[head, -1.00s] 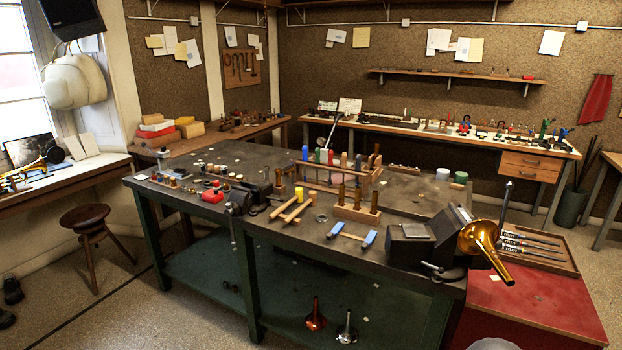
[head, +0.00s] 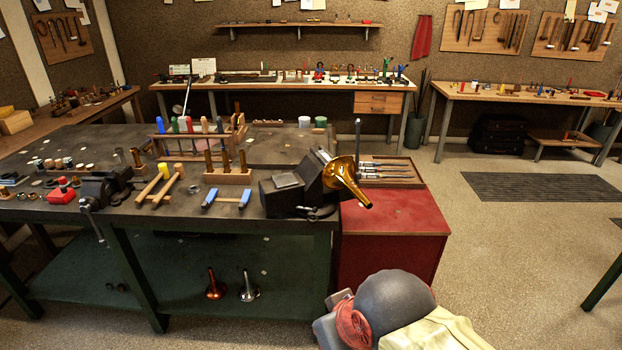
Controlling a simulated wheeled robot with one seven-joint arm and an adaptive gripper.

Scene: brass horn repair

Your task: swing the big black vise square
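The big black vise (head: 310,192) stands on the front right corner of the dark workbench (head: 250,222). Its body looks turned at an angle to the bench's front edge. A brass horn bell (head: 343,176) sits at its right side, its narrow end pointing down to the right past the bench corner. I cannot tell whether the jaws clamp it. A grey flat plate shows on the vise's left part. My gripper is not recognisable in view.
A red cabinet (head: 392,222) with a wooden tool tray (head: 400,162) adjoins the bench's right end. A grey dome with red and cream parts (head: 395,300) fills the bottom foreground. Left of the vise lie a blue-ended clamp (head: 228,199) and mallets (head: 160,184). Floor is open at right.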

